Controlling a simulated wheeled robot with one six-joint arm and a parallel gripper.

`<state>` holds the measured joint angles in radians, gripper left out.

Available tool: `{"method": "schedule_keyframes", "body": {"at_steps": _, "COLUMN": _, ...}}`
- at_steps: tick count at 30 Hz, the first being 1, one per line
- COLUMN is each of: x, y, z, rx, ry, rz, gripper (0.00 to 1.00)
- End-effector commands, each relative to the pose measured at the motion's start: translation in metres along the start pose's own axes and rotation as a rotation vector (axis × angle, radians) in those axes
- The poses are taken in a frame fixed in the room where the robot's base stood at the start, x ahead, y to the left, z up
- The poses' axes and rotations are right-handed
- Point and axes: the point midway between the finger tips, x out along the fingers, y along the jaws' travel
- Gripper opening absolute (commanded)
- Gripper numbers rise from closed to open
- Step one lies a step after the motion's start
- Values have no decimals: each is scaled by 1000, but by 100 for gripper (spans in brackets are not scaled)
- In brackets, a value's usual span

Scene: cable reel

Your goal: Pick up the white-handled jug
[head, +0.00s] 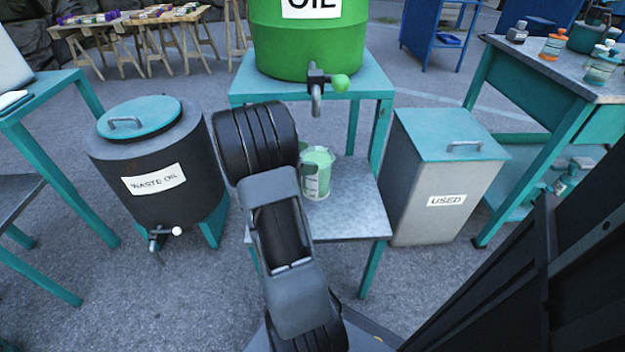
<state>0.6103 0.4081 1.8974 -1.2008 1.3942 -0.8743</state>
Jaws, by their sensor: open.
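A pale green and whitish jug (318,174) with markings on its side stands upright on the grey lower shelf (348,215) of the teal stand, below the tap of the green oil drum. My arm covers the jug's left side. I cannot make out a white handle clearly. My arm reaches up from the bottom middle, and its black wrist joint is left of the jug in the picture. My gripper's fingers do not show; the arm hides them.
The green oil drum (305,45) and its tap (316,90) overhang the shelf. A dark waste oil barrel (160,170) stands left, a grey used bin (440,190) right. Tables stand at both sides. The shelf's front right is bare.

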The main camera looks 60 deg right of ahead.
Motion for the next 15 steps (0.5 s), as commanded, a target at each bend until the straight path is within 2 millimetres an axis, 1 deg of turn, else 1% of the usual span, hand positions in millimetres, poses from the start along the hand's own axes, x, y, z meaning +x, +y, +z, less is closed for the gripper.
{"method": "schedule_keyframes", "body": {"at_steps": 1, "x": 8, "y": 0, "z": -3, "rx": 1, "ry": 1, "rz": -2, "gripper": 100}}
{"method": "schedule_keyframes", "body": {"at_steps": 3, "x": 14, "y": 0, "z": -2, "rx": 0, "ry": 1, "rz": -1, "gripper": 100}}
{"method": "schedule_keyframes", "body": {"at_steps": 6, "x": 19, "y": 0, "z": -1, "rx": -1, "ry": 0, "rz": 0, "gripper": 100}}
{"method": "schedule_keyframes", "body": {"at_steps": 14, "x": 20, "y": 0, "z": 0, "rx": -1, "ry": 0, "rz": 1, "gripper": 100}}
{"method": "schedule_keyframes", "body": {"at_steps": 15, "x": 20, "y": 0, "z": 0, "rx": -1, "ry": 0, "rz": 1, "gripper": 96}}
